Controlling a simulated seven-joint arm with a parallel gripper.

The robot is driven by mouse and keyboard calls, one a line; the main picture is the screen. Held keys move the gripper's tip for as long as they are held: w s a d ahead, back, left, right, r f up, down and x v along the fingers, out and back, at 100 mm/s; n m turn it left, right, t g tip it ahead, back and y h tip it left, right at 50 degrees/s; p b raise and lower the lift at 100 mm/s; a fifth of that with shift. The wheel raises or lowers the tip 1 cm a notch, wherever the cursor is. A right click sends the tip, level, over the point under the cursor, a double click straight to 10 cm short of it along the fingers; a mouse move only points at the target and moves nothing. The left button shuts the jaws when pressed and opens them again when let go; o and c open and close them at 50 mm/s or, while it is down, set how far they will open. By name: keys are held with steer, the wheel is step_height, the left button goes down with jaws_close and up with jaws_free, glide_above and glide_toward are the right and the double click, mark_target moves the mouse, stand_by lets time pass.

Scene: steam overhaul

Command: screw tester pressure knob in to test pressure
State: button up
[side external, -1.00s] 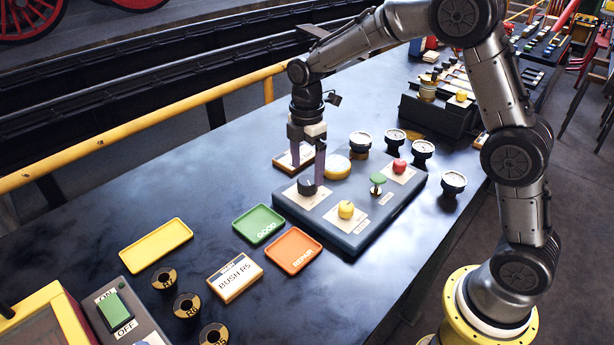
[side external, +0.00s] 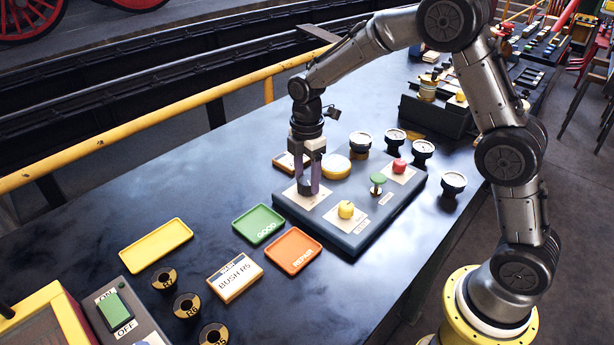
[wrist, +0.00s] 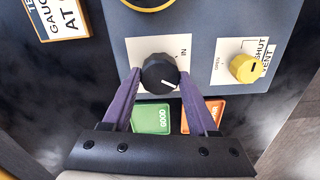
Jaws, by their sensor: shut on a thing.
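The tester pressure knob is a black ribbed knob (wrist: 160,73) with a white pointer line, on a white plate marked IN in the wrist view. It also shows in the side view as a dark knob (side external: 305,187) at the left end of the grey tester panel (side external: 352,240). My gripper (side external: 308,186) points down over the panel with its purple fingers on either side of the knob, shut on it. In the wrist view the pointer line aims right and slightly down. The knob hides its own shaft, so its depth cannot be seen.
A yellow vent knob (side external: 346,210), a green knob (side external: 378,181) and a red knob (side external: 399,166) stand on the same panel. Several gauges (side external: 453,183) stand behind it. A green GOOD tray (side external: 258,223) and an orange REPAIR tray (side external: 293,250) lie in front.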

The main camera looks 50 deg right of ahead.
steer(key=shift+c, duration=1.2)
steer(key=shift+m, duration=0.3)
